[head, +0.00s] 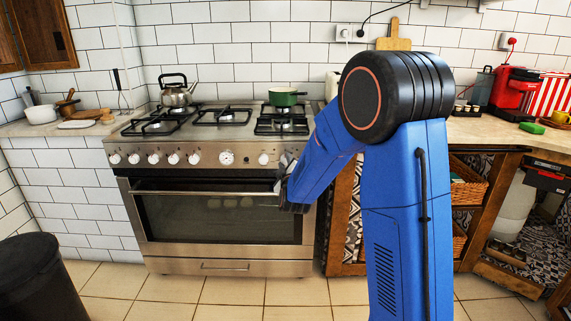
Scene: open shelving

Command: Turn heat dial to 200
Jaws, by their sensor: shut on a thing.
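The stainless-steel oven (215,205) stands against the tiled wall, with a row of several white round dials (173,158) along its front panel (210,158). A larger clock-like dial (227,157) sits right of the middle, with one white dial (263,158) further right. My gripper (283,172) is at the right end of the panel, close to the end of the oven handle (205,192). It is shut on a dial there, mostly hidden behind my blue arm. The dial's markings and setting cannot be read.
A kettle (176,92) and a green pot (286,96) stand on the hob above the panel. The handle bar juts out below the dials. A black bin (38,280) stands at the front left. The tiled floor before the oven is clear.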

